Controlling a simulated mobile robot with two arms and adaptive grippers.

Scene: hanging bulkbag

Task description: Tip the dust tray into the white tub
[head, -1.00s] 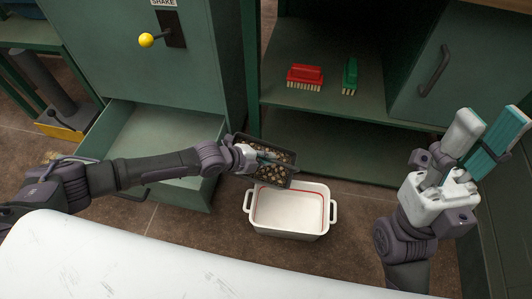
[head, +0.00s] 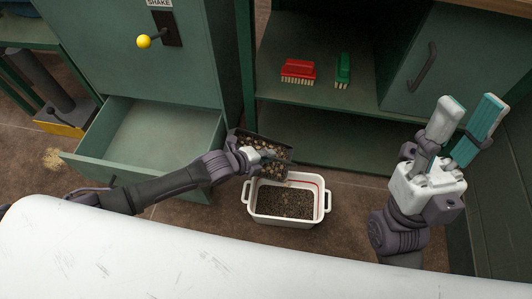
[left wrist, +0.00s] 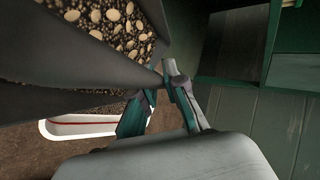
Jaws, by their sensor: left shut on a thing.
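The dust tray (head: 247,137) is dark and holds brown grit with pale lumps. My left gripper (head: 266,155) is shut on it and holds it tilted above the back left of the white tub (head: 327,200). The tub stands on the floor, with dark brown grit over its bottom and a red line round its inner wall. In the left wrist view the tray (left wrist: 95,60) fills the upper left, with pale lumps in it, and the tub's rim (left wrist: 75,118) shows below. My right gripper (head: 468,125) is raised at the right, open and empty.
An open green drawer (head: 150,135) is left of the tray, under a panel with a yellow-knobbed lever (head: 144,41). A red brush (head: 298,70) and a green brush (head: 343,70) stand on the cabinet shelf behind.

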